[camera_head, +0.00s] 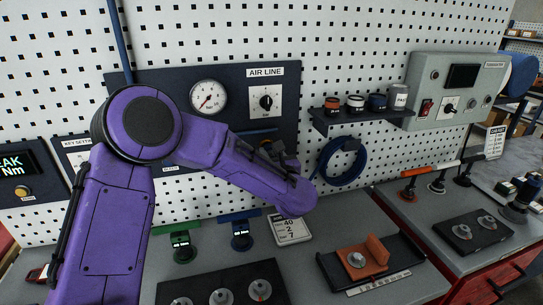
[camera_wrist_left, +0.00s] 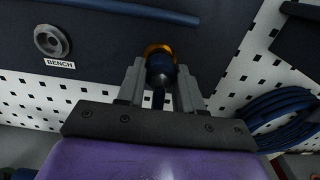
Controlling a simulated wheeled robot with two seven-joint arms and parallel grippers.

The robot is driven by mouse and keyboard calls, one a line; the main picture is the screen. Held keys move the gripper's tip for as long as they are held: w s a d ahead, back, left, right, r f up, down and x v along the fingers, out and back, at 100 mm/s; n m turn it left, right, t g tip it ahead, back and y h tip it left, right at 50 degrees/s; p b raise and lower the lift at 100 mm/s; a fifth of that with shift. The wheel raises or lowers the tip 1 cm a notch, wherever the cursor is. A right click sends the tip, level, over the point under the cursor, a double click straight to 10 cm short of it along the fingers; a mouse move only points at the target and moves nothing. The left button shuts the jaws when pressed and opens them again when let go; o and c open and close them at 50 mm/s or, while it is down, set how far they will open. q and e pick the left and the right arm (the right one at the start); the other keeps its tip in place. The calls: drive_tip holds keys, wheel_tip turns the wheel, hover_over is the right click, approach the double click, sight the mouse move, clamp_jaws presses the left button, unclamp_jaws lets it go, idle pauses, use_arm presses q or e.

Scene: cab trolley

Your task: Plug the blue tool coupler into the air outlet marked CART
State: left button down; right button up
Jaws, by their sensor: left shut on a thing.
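My left gripper (camera_wrist_left: 160,84) is shut on the dark blue tool coupler (camera_wrist_left: 159,72), which sits between its two grey fingers in the left wrist view. An orange ring (camera_wrist_left: 156,48) shows at the coupler's far end, against the dark air-line panel (camera_wrist_left: 225,35). I cannot tell whether the coupler is seated in an outlet or only in front of it. No CART label is readable; that spot is covered by the gripper and coupler. A grey round outlet marked BENCH (camera_wrist_left: 51,40) is to the left. In the head view the left gripper (camera_head: 283,153) is at the panel's lower right, partly behind my purple arm.
A coiled blue hose (camera_head: 342,162) hangs right of the gripper. A shelf with small jars (camera_head: 355,105) is above it. A gauge (camera_head: 208,97) and a knob (camera_head: 266,101) are on the panel. Green (camera_head: 182,246) and blue (camera_head: 241,235) holders stand on the bench below.

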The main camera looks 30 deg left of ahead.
use_arm(q)
drive_tip(key=shift+w+a+b, duration=0.25)
drive_tip(key=shift+b, duration=0.1)
idle(0.6)
drive_tip(key=c, duration=0.6)
unclamp_jaws()
drive_tip(key=shift+c, duration=0.2)
drive_tip(key=b+v, duration=0.4)
drive_tip(key=v, duration=0.6)
drive_tip(key=shift+s+d, duration=0.15)
drive_tip(key=shift+s, duration=0.05)
